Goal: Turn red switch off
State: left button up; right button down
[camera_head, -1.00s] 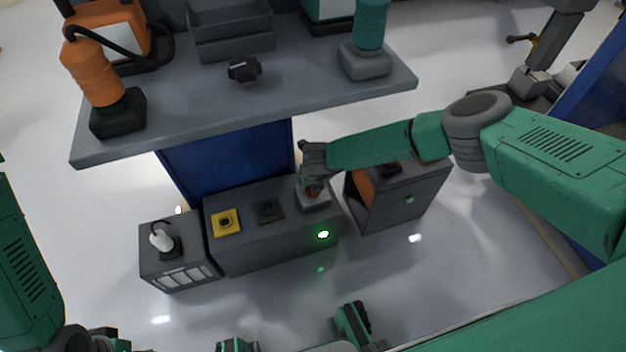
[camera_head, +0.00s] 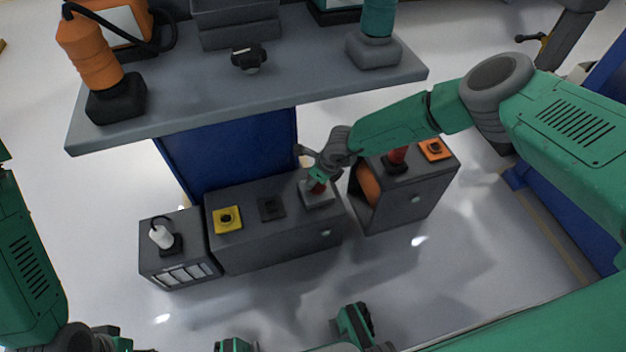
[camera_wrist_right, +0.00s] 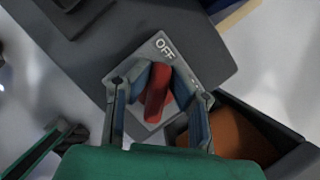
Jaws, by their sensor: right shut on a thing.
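The red switch (camera_head: 317,187) sits on a light grey plate at the right end of the low grey cabinet. In the right wrist view its red handle (camera_wrist_right: 157,92) is between the fingers of my right gripper (camera_wrist_right: 165,95), and one end points toward the OFF label (camera_wrist_right: 165,48). The right gripper (camera_head: 319,178) is shut on the handle. In the head view it partly hides the switch. The cabinet's front lamp (camera_head: 326,232) looks pale and unlit. My left arm is at the left edge; its gripper cannot be made out clearly.
A yellow-plated switch (camera_head: 227,219) and a dark one (camera_head: 271,208) share the cabinet top. A white-handled switch (camera_head: 161,237) stands on a box at left. An orange-plated switch (camera_head: 434,149) is on the right cabinet. A grey workbench (camera_head: 200,100) overhangs behind.

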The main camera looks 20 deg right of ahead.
jog(key=shift+s+d+f+n, duration=0.15)
jog(key=shift+s+f+n, duration=0.1)
jog(key=shift+n, duration=0.35)
jog(key=c, duration=1.5)
grip_release()
jog(key=shift+r, duration=0.1)
jog(key=shift+w+r, duration=0.1)
jog(key=shift+r, duration=0.05)
jog(key=shift+r, duration=0.25)
jog(key=v, duration=1.1)
jog(key=shift+w+d+r, duration=0.1)
jog(key=shift+d, duration=0.1)
